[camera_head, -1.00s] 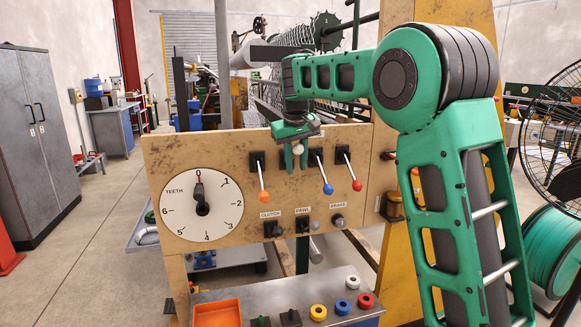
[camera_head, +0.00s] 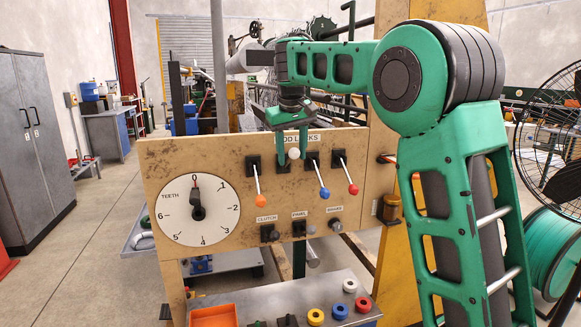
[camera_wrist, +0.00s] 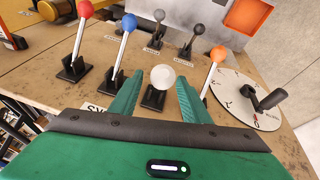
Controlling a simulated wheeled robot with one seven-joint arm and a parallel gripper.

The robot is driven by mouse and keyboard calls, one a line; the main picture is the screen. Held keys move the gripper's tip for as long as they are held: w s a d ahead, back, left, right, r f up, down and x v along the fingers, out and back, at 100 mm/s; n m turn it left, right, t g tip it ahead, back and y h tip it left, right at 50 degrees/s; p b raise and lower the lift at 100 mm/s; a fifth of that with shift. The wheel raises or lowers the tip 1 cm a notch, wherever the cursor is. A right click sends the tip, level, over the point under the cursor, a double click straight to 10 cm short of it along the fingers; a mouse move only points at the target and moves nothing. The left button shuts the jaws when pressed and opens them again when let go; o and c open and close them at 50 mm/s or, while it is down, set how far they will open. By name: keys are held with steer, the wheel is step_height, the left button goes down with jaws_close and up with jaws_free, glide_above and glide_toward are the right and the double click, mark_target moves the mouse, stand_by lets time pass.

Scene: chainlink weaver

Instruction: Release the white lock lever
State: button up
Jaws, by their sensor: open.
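The white lock lever's round knob (camera_head: 293,155) is in the row of levers on the tan panel, level with the lever bases. It also shows in the wrist view (camera_wrist: 162,77), above its black base; its shaft is mostly hidden behind the knob. My gripper (camera_head: 291,157) is open, pointing down in front of the panel. In the wrist view its two green fingers (camera_wrist: 160,98) stand on either side of the white knob, with a gap visible at each side. Whether the knob lies fully at fingertip depth cannot be told.
An orange-knobbed lever (camera_head: 260,200), a blue one (camera_head: 324,193) and a red one (camera_head: 353,189) flank the white lever, angled down. A teeth dial (camera_head: 198,209) is at left. Clutch, panel and brake knobs sit below. An orange tray (camera_head: 215,316) is on the lower console.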

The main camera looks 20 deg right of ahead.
steer(key=shift+v, duration=2.75)
